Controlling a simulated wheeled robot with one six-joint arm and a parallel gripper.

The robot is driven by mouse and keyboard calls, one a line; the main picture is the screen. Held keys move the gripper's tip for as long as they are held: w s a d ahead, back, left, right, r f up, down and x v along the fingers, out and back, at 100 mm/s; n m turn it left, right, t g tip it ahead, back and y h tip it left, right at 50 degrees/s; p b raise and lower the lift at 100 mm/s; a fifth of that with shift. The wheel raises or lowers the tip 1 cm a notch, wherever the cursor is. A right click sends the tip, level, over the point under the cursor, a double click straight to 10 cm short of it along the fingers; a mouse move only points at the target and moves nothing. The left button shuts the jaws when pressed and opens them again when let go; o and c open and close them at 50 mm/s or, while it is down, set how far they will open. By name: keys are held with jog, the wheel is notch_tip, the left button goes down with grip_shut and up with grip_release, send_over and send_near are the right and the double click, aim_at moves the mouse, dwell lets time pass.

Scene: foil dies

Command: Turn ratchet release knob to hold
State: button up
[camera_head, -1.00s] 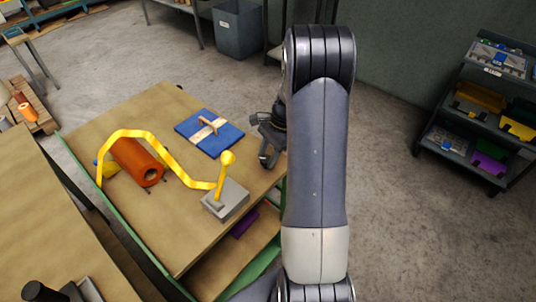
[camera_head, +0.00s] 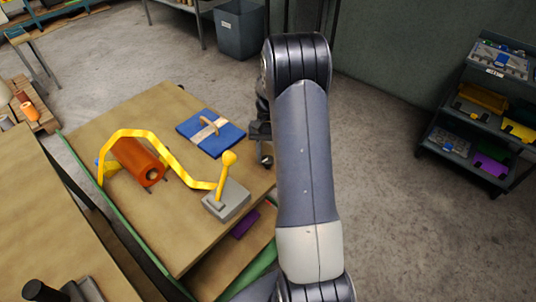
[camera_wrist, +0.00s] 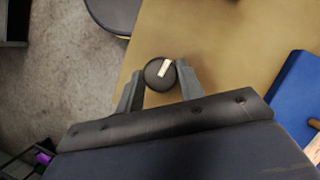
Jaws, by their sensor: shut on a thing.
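The ratchet release knob (camera_wrist: 158,76) is a round black disc with a pale bar on its face. It sits between the fingers of my gripper (camera_wrist: 160,88) in the wrist view, over the table's edge area, with a finger against each side. The pale bar points up and slightly right there. In the head view my gripper (camera_head: 264,160) points down at the table's right edge, right of the blue block.
The wooden-topped table (camera_head: 110,110) holds a blue block (camera_head: 225,139) with a wooden handle, an orange roll (camera_head: 138,162) under a yellow strap (camera_head: 180,170), and a grey box (camera_head: 228,203) with a yellow ball-topped lever (camera_head: 226,170). A shelf (camera_head: 455,170) stands far right.

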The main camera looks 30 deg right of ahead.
jog(key=shift+n+h, duration=0.3)
jog(key=shift+n, duration=0.4)
jog(key=o, duration=1)
jog(key=shift+r, duration=0.1)
jog(key=b+v, duration=0.1)
jog(key=v, duration=0.9)
jog(key=shift+w+r, duration=0.3)
